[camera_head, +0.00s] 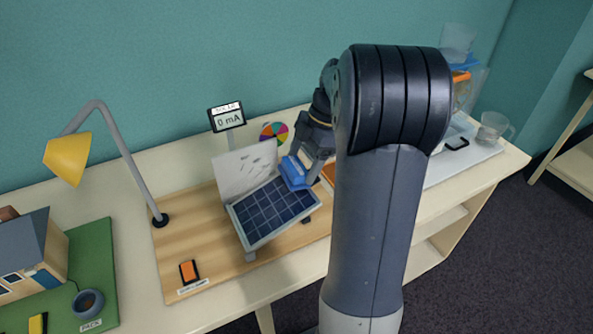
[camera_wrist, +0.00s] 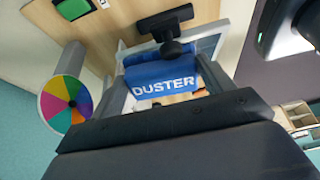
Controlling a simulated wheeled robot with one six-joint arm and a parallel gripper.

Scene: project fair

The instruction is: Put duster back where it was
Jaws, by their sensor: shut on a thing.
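The blue duster (camera_head: 295,170) is held in my gripper (camera_head: 302,162) at the top right corner of the tilted solar panel (camera_head: 270,212). In the wrist view the duster (camera_wrist: 165,78) shows its white DUSTER label between the grey fingers of my gripper (camera_wrist: 168,72). The gripper is shut on it. I cannot tell whether the duster touches the panel. My arm hides part of the table to the right of the panel.
A white sheet (camera_head: 243,172) stands behind the panel, with a 0 mA meter (camera_head: 227,117) and colour wheel (camera_head: 273,132) nearby. A yellow lamp (camera_head: 68,160) and orange switch (camera_head: 188,270) are left. A clear mug (camera_head: 492,127) stands far right. The wooden board's (camera_head: 190,230) left part is mostly clear.

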